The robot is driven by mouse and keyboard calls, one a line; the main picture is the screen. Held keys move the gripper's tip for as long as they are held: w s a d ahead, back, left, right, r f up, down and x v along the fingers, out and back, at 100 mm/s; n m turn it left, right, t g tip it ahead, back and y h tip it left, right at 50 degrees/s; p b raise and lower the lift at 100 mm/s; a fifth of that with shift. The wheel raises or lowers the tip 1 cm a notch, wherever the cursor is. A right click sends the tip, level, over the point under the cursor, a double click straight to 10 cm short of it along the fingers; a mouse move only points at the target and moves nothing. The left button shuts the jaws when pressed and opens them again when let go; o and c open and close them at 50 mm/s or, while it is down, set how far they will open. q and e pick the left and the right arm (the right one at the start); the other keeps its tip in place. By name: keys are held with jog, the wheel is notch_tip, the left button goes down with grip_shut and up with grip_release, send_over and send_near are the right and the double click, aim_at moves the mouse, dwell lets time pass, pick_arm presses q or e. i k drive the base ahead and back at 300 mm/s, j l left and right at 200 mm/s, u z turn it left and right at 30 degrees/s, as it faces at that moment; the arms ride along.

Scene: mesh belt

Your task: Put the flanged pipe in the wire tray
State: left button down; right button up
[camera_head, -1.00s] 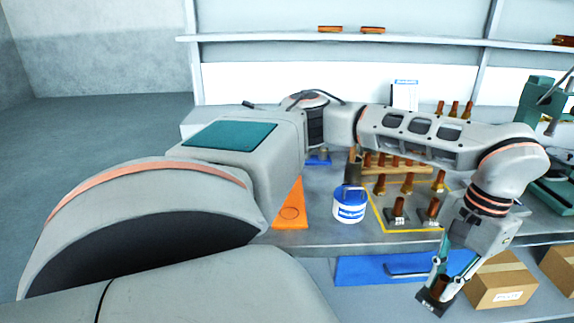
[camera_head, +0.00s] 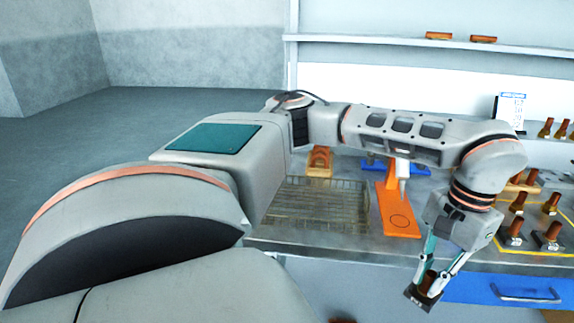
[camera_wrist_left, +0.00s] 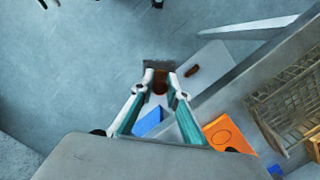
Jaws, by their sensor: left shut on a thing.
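My left gripper (camera_head: 436,272) is shut on a flanged pipe (camera_head: 430,283), a brown tube with a dark square flange. The flange hangs lowest, tilted, in front of the bench's front edge. The left wrist view also shows the pipe (camera_wrist_left: 160,86) between the fingertips. The wire tray (camera_head: 345,222), a wire mesh basket, sits on the bench left of the gripper, partly hidden by my arm. It also shows at the right of the left wrist view (camera_wrist_left: 277,128), apart from the pipe. My right gripper is out of view.
An orange board (camera_head: 393,205) lies right of the tray. Several more flanged pipes (camera_head: 553,236) stand at the right by a yellow outline. A brown-orange fixture (camera_head: 319,163) and a blue item (camera_head: 377,166) are behind the tray. A blue drawer front (camera_head: 480,289) is below the bench.

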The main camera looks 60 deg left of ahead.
aim_at(343, 208)
jog(key=j+u, duration=0.1)
jog(key=u, duration=1.1)
jog(key=i+l, duration=0.05)
jog(key=l, duration=0.05)
